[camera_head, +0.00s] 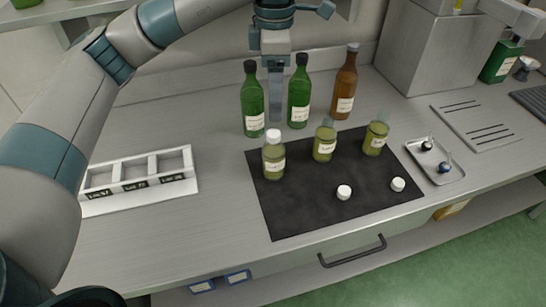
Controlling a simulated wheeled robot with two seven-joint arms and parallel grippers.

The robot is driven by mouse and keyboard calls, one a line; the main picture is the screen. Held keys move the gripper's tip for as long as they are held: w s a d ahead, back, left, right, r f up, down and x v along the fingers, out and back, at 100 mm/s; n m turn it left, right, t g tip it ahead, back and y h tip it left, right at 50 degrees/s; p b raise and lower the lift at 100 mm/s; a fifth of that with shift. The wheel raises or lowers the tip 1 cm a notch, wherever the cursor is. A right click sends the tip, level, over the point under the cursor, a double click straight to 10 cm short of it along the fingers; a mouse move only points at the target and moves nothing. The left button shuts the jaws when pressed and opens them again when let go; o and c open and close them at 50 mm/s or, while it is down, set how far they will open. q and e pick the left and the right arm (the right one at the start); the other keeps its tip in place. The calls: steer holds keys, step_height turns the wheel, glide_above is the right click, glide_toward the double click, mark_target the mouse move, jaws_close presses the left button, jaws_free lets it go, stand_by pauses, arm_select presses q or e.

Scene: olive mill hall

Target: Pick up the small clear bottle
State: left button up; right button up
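Three small clear bottles of yellow-green liquid with pale labels stand upright on a dark mat (305,208). The left one (273,160) has a white cap on. The middle one (325,142) and the right one (376,137) show no white cap. Two loose white caps lie on the mat, one near the front middle (344,192) and one at the right (398,184). My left gripper (275,112) points down behind and above the capped bottle, apart from it. Its fingers overlap in this view, so their opening is unclear. My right gripper is out of view.
Two tall green bottles (253,103) (299,95) flank my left gripper closely. A brown bottle (345,88) stands right of them. A labelled white rack (140,180) is at left, a metal tray (434,162) at right. Bare counter lies between rack and mat.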

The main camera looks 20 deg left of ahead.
arm_select(q)
steer(key=p, duration=0.2)
glide_above(274, 133)
step_height(274, 133, down, 5)
steer(key=shift+f, duration=0.2)
step_height(274, 133, down, 5)
steer(key=shift+f+p, duration=0.2)
steer(key=shift+p, duration=0.95)
steer(key=shift+f, duration=0.55)
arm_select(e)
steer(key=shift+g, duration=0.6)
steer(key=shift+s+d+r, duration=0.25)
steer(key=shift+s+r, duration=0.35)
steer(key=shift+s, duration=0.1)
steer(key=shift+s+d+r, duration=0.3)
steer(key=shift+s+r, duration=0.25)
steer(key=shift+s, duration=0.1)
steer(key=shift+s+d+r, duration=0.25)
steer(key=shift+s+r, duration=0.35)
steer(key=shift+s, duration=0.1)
